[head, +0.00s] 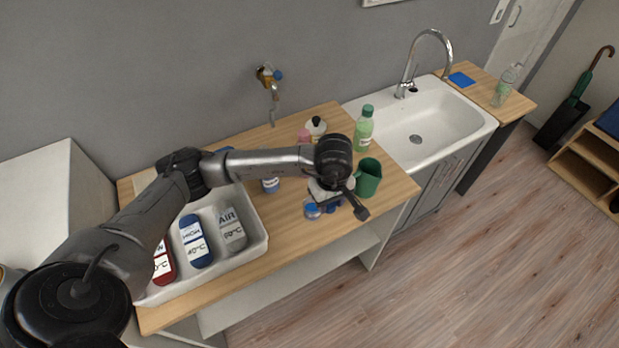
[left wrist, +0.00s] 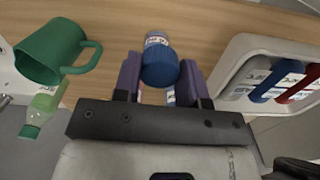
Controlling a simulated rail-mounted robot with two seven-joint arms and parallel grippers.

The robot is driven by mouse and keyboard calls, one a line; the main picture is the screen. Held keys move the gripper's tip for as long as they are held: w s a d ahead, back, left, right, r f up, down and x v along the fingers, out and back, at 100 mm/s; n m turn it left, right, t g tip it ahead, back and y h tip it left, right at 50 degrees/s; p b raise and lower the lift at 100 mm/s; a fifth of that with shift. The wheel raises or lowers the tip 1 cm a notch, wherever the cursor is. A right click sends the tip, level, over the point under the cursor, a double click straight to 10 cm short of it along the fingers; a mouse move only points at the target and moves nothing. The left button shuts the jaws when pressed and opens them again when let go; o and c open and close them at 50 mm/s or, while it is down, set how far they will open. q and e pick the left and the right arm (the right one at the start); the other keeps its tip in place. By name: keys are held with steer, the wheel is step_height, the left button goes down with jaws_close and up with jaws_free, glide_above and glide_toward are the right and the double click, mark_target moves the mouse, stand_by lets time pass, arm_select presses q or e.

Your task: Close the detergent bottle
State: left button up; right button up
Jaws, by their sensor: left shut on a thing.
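My left gripper (head: 331,205) reaches over the front of the wooden counter. In the left wrist view its two purple fingers (left wrist: 160,82) are shut on a round blue cap (left wrist: 161,68). A bottle with a white label (left wrist: 157,39) shows just beyond the cap; I cannot tell whether the cap sits on it or is apart from it. In the head view a small bottle with a blue top (head: 313,211) stands right beside the gripper, whose body partly hides what it holds. My right gripper is not in view.
A green mug (head: 368,178) stands close to the gripper's right, with a green bottle (head: 364,129) behind it. A white tray (head: 257,218) with several labelled bottles lies left. A pink-topped bottle (head: 304,136) stands behind. The sink (head: 455,125) is right.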

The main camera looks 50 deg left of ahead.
arm_select(q)
steer(key=w+d+r+m, duration=0.1)
steer(key=d+r+m, duration=0.9)
steer(key=r+m, duration=0.3)
steer(key=shift+w+m, duration=0.25)
steer(key=shift+m, duration=0.75)
